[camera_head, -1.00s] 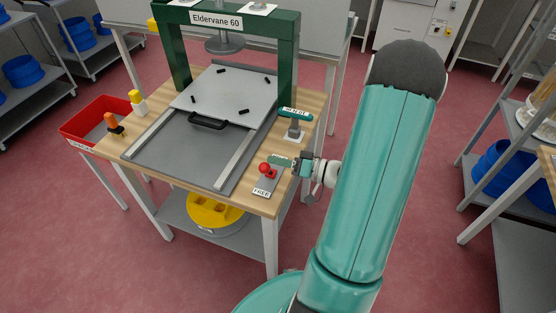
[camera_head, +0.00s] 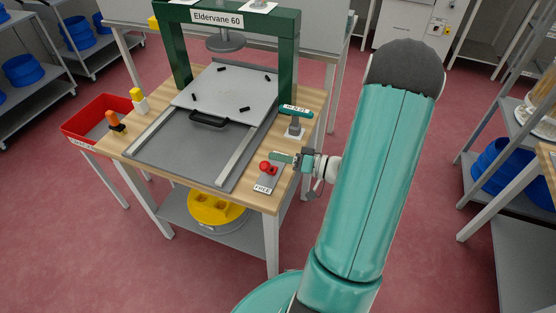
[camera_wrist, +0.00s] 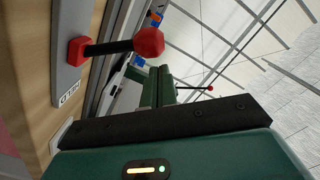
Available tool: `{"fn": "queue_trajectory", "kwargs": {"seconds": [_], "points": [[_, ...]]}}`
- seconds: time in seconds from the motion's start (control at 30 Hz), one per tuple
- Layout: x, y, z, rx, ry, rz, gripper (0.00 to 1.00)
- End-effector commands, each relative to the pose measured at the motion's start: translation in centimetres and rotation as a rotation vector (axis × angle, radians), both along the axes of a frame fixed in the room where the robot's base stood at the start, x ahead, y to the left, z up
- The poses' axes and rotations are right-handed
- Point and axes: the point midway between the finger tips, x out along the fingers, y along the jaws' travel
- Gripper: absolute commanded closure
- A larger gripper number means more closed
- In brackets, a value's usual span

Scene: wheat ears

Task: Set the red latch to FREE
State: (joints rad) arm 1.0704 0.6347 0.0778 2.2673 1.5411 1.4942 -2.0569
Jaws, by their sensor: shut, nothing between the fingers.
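The red latch (camera_head: 267,168) sits on a grey plate at the near right corner of the wooden bench. The FREE label (camera_head: 263,189) is at the plate's near end. In the wrist view the latch has a red base, a dark rod and a red knob (camera_wrist: 148,43); the rod stands out from the plate. The HELD label (camera_wrist: 70,98) shows on the same plate there, below the base. My gripper (camera_head: 281,157) is shut and empty, just behind and to the right of the latch in the head view. I see no contact with the knob.
The green press frame (camera_head: 287,60) rises at the back. A grey plate with a black handle (camera_head: 208,121) lies between rails. A red bin (camera_head: 85,128) hangs at the left.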

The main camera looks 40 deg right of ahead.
Motion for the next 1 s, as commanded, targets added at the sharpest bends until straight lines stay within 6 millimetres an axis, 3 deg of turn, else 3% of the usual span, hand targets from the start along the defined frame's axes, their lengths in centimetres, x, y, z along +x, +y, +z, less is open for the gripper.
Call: {"fn": "queue_trajectory", "kwargs": {"seconds": [0.17, 0.4, 0.6, 1.0], "points": [[1.1, -2.4, 2.4, -0.008, -0.004, 0.004, 1.0], [-3.4, -5.4, 2.5, -0.001, -0.001, 0.0, 1.0], [-6.2, -7.3, 2.6, -0.002, -0.001, 0.003, 1.0], [-7.2, -7.8, 2.6, -0.001, -0.002, 0.005, 1.0]]}}
